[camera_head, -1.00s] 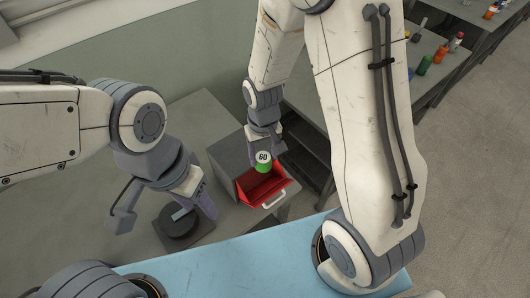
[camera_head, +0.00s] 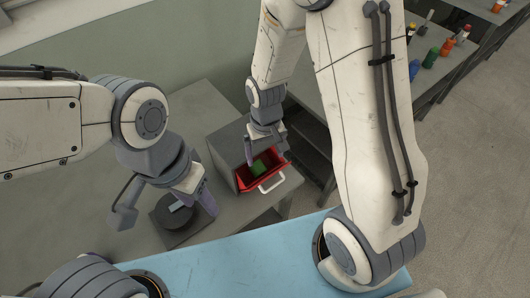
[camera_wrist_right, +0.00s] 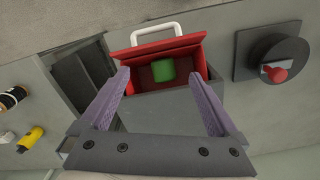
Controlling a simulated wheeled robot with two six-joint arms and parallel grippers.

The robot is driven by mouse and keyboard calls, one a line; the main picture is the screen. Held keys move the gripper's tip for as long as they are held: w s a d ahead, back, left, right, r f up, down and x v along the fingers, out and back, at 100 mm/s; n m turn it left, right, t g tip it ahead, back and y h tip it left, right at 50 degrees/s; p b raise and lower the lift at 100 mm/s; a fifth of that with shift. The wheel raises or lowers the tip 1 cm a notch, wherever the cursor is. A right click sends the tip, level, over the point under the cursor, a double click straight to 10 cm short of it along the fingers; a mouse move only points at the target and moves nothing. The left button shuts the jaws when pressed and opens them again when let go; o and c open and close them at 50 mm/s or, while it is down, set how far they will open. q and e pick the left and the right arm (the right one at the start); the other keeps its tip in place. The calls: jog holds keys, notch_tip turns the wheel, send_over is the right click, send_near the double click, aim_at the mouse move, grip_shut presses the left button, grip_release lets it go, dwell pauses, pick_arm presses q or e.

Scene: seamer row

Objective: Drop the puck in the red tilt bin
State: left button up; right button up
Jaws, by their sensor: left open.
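The red tilt bin (camera_head: 276,176) is tipped open at the front of a grey box, with a pale handle. The puck (camera_head: 258,167) is green and lies inside the bin. The right wrist view shows the puck (camera_wrist_right: 163,70) against the red wall of the bin (camera_wrist_right: 130,62). My right gripper (camera_head: 266,152) is just above the bin; in the wrist view its purple fingers (camera_wrist_right: 160,98) are wide apart with nothing held between them. My left gripper (camera_head: 166,206) is open and empty over the dark round fixture.
The dark round fixture (camera_head: 177,229) stands on the grey bench left of the bin; the right wrist view shows a red lever on it (camera_wrist_right: 276,74). A blue surface (camera_head: 240,262) lies in front. Several bottles (camera_head: 447,47) stand on a bench at the upper right.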

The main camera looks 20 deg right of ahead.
notch_tip(320, 180, up, 10)
jog(key=b, duration=0.1)
jog(key=shift+r, duration=0.25)
dwell(0.6)
jog(key=s+a+n+y+b, duration=0.1)
jog(key=s+a+n+b, duration=0.3)
jog(key=s, duration=1.2)
jog(key=a+n, duration=0.2)
jog(key=a, duration=0.1)
jog(key=shift+s+f+n, duration=0.15)
jog(key=shift+s+n, duration=0.15)
jog(key=shift+s, duration=0.1)
jog(key=shift+a, duration=0.1)
